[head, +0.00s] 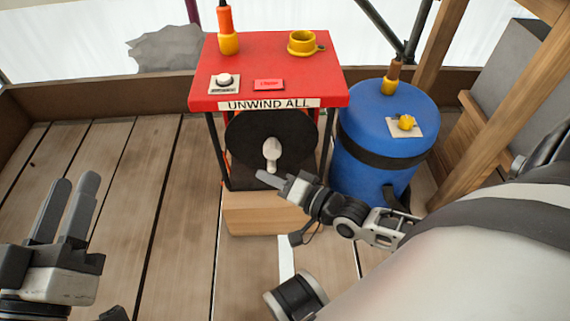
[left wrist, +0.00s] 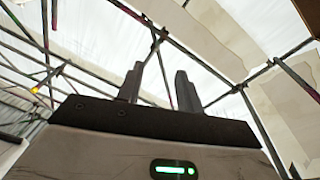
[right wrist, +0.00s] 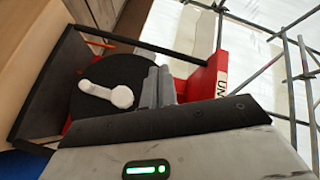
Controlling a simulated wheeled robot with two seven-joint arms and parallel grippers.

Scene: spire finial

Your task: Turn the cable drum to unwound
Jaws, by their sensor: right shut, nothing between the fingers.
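The cable drum is a black disc (head: 243,135) upright under the red stand, below the "UNWIND ALL" label (head: 270,104). A white crank handle (head: 270,152) is on its face; it points roughly down in the head view. My right gripper (head: 266,177) is shut and empty, just in front of the drum's lower part, near the handle. In the right wrist view its fingers (right wrist: 159,75) are beside the disc (right wrist: 120,72), apart from the white handle (right wrist: 108,95). Whether the fingers touch the disc I cannot tell. My left gripper (head: 75,180) is open and empty, fingers up, far left.
The red top (head: 265,65) holds an orange-yellow tool (head: 228,42), a yellow cup (head: 302,44), a white knob (head: 225,80) and a red label. A blue barrel (head: 365,175) stands right of the stand. A wooden block (head: 262,215) is below. Plank floor at left is clear.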

